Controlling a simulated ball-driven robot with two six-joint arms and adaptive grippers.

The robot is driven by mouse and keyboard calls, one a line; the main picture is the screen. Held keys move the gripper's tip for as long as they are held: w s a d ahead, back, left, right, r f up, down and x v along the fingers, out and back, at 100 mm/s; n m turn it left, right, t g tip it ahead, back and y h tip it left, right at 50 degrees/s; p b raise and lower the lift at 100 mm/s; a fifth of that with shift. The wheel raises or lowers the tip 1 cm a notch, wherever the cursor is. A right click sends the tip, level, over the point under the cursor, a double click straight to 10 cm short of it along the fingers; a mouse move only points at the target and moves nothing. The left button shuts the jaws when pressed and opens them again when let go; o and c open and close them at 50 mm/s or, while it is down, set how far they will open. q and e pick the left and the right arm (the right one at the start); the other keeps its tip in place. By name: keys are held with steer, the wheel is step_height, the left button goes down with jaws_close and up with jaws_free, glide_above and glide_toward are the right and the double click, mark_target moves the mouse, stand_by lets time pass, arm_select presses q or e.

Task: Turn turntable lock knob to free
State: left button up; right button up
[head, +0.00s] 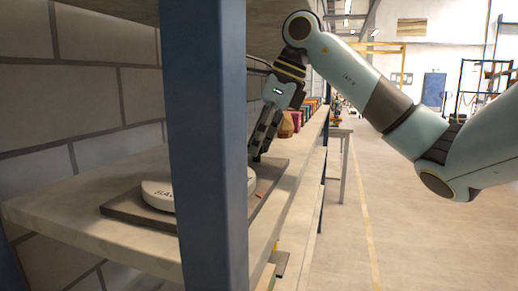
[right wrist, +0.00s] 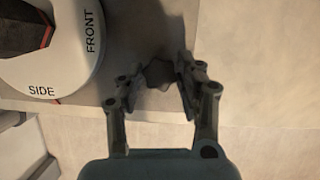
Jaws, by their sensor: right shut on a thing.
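The white turntable (head: 157,195) lies on a dark base board (head: 118,213) on the shelf, partly hidden by a blue post. In the right wrist view the turntable (right wrist: 68,66) shows at the upper left with the words FRONT and SIDE. The lock knob (right wrist: 158,74) is a small dark lobed piece over the board, beside the turntable. My right gripper (right wrist: 159,70) is shut on the knob, one finger on each side. In the head view my right gripper (head: 257,153) points down at the board's right part; the knob cannot be made out there. My left gripper is out of view.
The blue upright post (head: 208,150) stands in front of the shelf (head: 75,225). A dark object with a red line (right wrist: 25,25) sits on the turntable. Several coloured items (head: 312,108) stand farther along the shelf. The aisle floor at right is open.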

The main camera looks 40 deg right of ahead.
steer(key=n, duration=0.2)
steer(key=shift+w+n+g+y, duration=0.1)
steer(key=shift+n+g+y, duration=0.2)
steer(key=shift+y, duration=0.1)
steer(key=shift+d+n+g+y+p, duration=0.1)
steer(key=shift+n+g+y+p, duration=0.3)
steer(key=shift+n, duration=1.1)
steer(key=o, duration=1.1)
steer(key=shift+d+r, duration=0.15)
steer(key=shift+r, duration=0.15)
steer(key=s+d, duration=0.2)
steer(key=d, duration=0.1)
steer(key=s+d, duration=0.2)
steer(key=d, duration=0.2)
steer(key=s+d, duration=0.1)
steer(key=d, duration=0.2)
steer(key=shift+s+d+r, duration=0.25)
steer(key=shift+s+d, duration=0.15)
